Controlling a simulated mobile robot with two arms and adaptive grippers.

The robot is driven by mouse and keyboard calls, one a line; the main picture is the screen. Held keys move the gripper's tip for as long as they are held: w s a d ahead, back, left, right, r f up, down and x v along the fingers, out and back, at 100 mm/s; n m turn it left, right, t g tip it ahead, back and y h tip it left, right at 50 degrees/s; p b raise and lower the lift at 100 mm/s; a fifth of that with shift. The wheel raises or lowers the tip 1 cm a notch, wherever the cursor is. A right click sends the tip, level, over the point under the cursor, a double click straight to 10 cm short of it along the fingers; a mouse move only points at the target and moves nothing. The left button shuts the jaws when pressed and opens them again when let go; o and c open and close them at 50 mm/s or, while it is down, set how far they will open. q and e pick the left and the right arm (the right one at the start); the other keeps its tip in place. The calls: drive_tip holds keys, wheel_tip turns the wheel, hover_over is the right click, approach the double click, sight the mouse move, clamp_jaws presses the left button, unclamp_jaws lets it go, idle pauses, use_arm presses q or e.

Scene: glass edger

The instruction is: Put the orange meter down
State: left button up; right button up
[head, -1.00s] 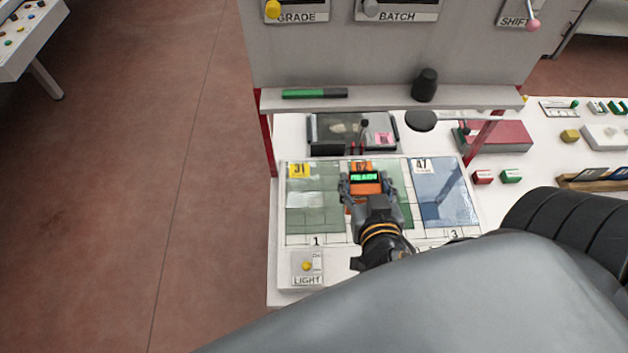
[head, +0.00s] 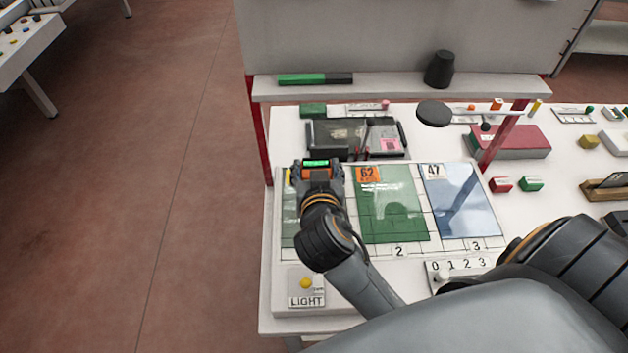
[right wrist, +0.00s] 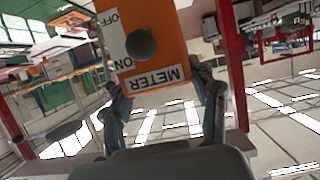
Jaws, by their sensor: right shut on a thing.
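The orange meter (head: 312,172) has a lit green display at its top. It also shows in the right wrist view (right wrist: 170,75), with a METER label, ON and OFF marks and a dark round knob. My right gripper (head: 318,178) is shut on the meter, over the left pane at place 1. The gripper and arm hide most of that pane, and I cannot tell whether the meter touches it. A green pane (head: 390,215) marked 62 lies at place 2. A blue pane (head: 460,205) marked 47 lies at place 3. My left gripper is not in view.
A LIGHT switch box (head: 306,288) stands at the front left corner. A dark tray (head: 340,133) sits behind the panes. A shelf (head: 390,88) with a dark cup (head: 440,69) runs above. A 0-3 selector (head: 458,268) is at the front.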

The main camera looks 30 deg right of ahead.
drive_tip(key=f, duration=0.1)
drive_tip(key=f+p, duration=0.1)
drive_tip(key=f, duration=0.1)
drive_tip(key=shift+w+a+f, duration=0.1)
drive_tip(key=shift+w+f, duration=0.1)
drive_tip(key=shift+w, duration=0.15)
drive_tip(key=shift+f, duration=0.25)
drive_tip(key=shift+f, duration=0.1)
drive_tip(key=shift+f, duration=0.15)
drive_tip(key=o, duration=1.5)
